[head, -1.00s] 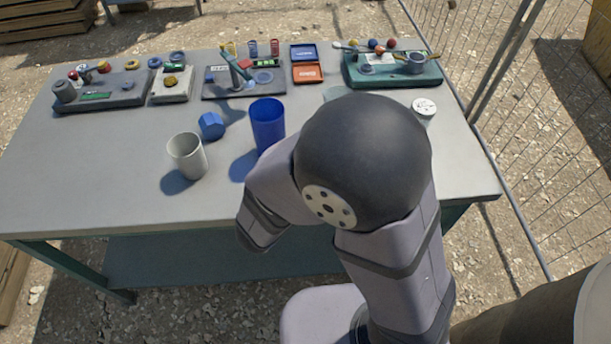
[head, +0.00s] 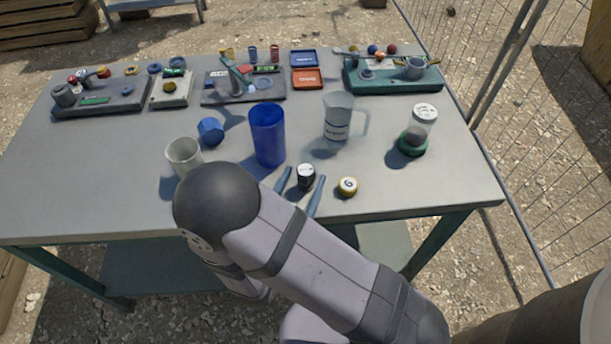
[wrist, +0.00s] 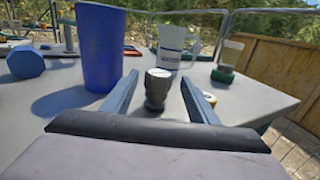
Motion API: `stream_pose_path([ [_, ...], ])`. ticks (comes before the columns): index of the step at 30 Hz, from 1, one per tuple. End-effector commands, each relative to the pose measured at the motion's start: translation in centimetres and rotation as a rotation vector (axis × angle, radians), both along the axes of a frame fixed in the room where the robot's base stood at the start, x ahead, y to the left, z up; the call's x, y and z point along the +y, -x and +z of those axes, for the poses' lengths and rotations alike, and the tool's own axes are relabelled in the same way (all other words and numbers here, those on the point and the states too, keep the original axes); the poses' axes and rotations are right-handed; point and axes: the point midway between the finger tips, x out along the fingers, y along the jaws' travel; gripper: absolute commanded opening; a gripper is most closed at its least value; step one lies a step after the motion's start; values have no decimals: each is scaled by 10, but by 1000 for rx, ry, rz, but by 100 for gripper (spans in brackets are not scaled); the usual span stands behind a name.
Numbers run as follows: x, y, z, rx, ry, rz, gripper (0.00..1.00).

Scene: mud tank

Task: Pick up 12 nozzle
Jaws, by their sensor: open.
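A small dark nozzle (head: 306,178) with a pale top stands upright near the front of the table. Its marking is too small to read, so I take it for the 12 nozzle. My gripper (head: 306,172) is open, with one blue-grey finger on each side of it. In the wrist view the nozzle (wrist: 157,90) stands between the two fingers of my gripper (wrist: 160,77), with gaps on both sides. A short yellow-rimmed piece (head: 348,187) with a 6-like mark sits just right of the right finger. In the wrist view it is mostly hidden behind that finger.
A tall blue cup (head: 267,137) stands close behind my left finger. A clear jug (head: 338,119) and a green-based jar (head: 414,146) stand behind and right. A white cup (head: 184,155) and a blue hexagonal block (head: 211,131) are left. Trays of parts line the back.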

Motion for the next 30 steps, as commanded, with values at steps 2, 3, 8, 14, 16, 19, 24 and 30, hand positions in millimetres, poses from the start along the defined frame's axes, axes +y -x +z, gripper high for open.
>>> stream_pose_path([
  [2, 0, 0, -2, 0, 0, 0, 54],
  [3, 0, 0, -3, 0, 0, 0, 54],
  [8, -2, -5, -2, 0, -1, -3, 54],
  [14, -9, -17, -2, 1, 0, -3, 54],
  [16, -9, -19, -3, 1, 0, -2, 54],
  [19, -9, -20, -3, 1, 0, -1, 54],
  [24, -14, -29, -3, 1, 0, -5, 54],
  [30, -23, -52, -6, 1, 0, -5, 54],
])
